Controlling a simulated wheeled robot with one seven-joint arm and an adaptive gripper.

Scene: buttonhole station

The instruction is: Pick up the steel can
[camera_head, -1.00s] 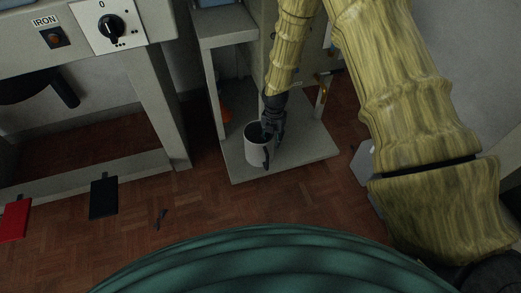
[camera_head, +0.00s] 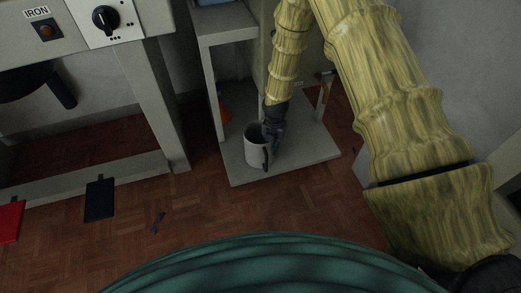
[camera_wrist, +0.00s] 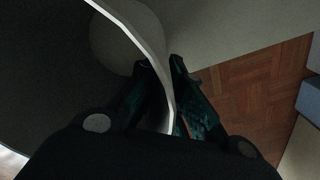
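The steel can (camera_head: 255,149) is a light grey, open-topped cylinder with a dark upright strip on its right side. It stands upright on the low shelf of a grey stand. My gripper (camera_head: 270,132) reaches down at its right rim. In the wrist view, the can's pale curved wall (camera_wrist: 152,48) runs between the two fingers of my gripper (camera_wrist: 160,64). One finger appears inside the can and the other outside. The fingertips are close together, but I cannot tell whether both touch the wall. The can's dark interior fills the left of that view.
The grey shelf (camera_head: 303,162) has bare room right of the can. An orange object (camera_head: 225,114) is behind the can, at the stand's left upright. A machine frame labelled IRON (camera_head: 175,105) stands left. A black pad (camera_head: 100,199) and a red pad (camera_head: 10,220) are at lower left.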

